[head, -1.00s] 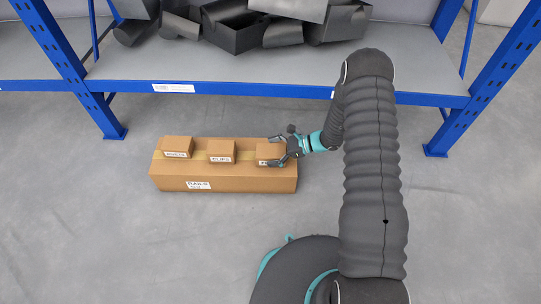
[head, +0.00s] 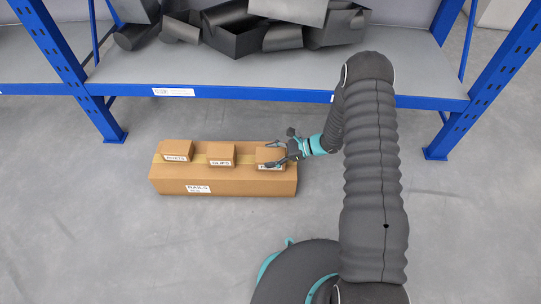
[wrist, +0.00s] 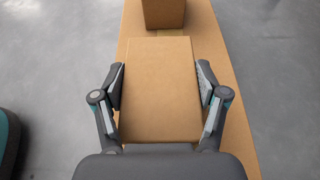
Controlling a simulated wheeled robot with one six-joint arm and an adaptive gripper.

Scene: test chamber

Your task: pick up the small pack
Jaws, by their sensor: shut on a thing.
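Three small brown packs sit in a row on a long brown carton (head: 225,183) on the floor. My gripper (head: 276,155) is at the right-hand small pack (head: 266,154), whose label is partly hidden by a finger. In the wrist view, this pack (wrist: 160,85) lies between the two fingers of my gripper (wrist: 160,88), which are shut on its two sides. It appears to rest on the carton. The middle pack (head: 221,153), labelled CLIPS, and the left pack (head: 177,150), with a label too small to read surely, stand apart from it.
A blue-framed shelf (head: 270,75) stands behind the carton, with several dark bins and parts (head: 240,28) on its grey deck. Its blue uprights (head: 80,70) reach the floor. Bare grey floor (head: 90,230) lies in front and to the left.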

